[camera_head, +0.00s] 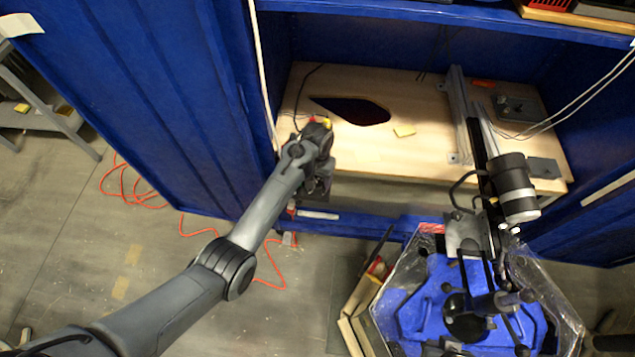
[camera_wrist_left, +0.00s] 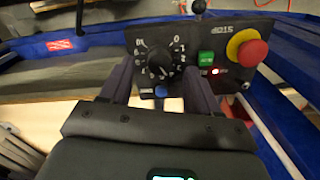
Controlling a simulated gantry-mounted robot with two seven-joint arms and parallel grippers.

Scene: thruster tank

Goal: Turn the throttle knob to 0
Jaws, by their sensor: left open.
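The throttle knob (camera_wrist_left: 160,60) is black, on a black control panel (camera_wrist_left: 215,42) with a white number scale around it, in the left wrist view. Its exact setting is hard to read. My left gripper (camera_wrist_left: 159,68) is open, with one finger on each side of the knob's lower part. I cannot tell whether the fingers touch it. In the head view my left gripper (camera_head: 318,180) is at the left front edge of the bench, and its wrist hides most of the panel.
Right of the knob are a green switch (camera_wrist_left: 206,58), a small lit red light (camera_wrist_left: 215,72) and a red stop button (camera_wrist_left: 252,53) on a yellow base. The blue cabinet wall (camera_head: 140,90) stands close left of my arm. The wooden bench (camera_head: 400,160) is mostly clear.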

